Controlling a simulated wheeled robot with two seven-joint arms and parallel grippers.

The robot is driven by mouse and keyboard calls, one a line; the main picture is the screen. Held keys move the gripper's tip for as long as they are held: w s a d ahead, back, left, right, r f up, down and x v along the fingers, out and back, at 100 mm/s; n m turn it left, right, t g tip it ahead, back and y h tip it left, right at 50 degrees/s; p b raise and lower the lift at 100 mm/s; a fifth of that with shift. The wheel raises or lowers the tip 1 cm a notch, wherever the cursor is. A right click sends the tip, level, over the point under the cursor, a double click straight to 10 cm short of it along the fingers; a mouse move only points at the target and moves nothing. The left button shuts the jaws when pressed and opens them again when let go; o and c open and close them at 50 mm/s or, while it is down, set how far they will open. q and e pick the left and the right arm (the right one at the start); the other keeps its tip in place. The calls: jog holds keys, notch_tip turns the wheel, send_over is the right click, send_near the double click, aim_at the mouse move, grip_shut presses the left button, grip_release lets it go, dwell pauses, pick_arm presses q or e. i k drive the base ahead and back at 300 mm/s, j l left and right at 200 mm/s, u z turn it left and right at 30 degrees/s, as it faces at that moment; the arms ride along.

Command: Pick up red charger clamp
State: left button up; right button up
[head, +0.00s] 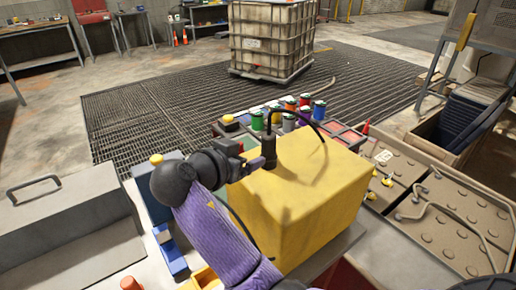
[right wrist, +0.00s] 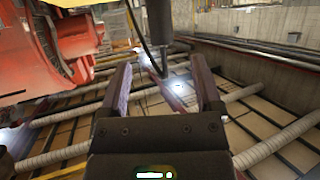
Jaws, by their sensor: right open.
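My right gripper (head: 262,158) is at the left edge of the top of a yellow box (head: 310,185), beside a dark upright cylinder (head: 269,147). In the right wrist view the gripper (right wrist: 161,78) is open, with its two fingers apart. A black cylinder (right wrist: 158,22) with a thin lower tip hangs ahead of and above the gap between them. I see nothing held. A small red part (head: 250,154) shows beside the gripper in the head view. I cannot tell whether it is the red charger clamp. My left gripper is not in view.
Several coloured cans (head: 289,121) stand behind the yellow box. A thin dark cable (head: 310,117) arches over its top. A grey metal case (head: 62,222) is at the left and a brown panel (head: 448,225) at the right. A red machine (right wrist: 60,45) fills the wrist view's upper left.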

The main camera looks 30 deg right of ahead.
aim_at(366, 132)
jog(key=z, duration=1.95)
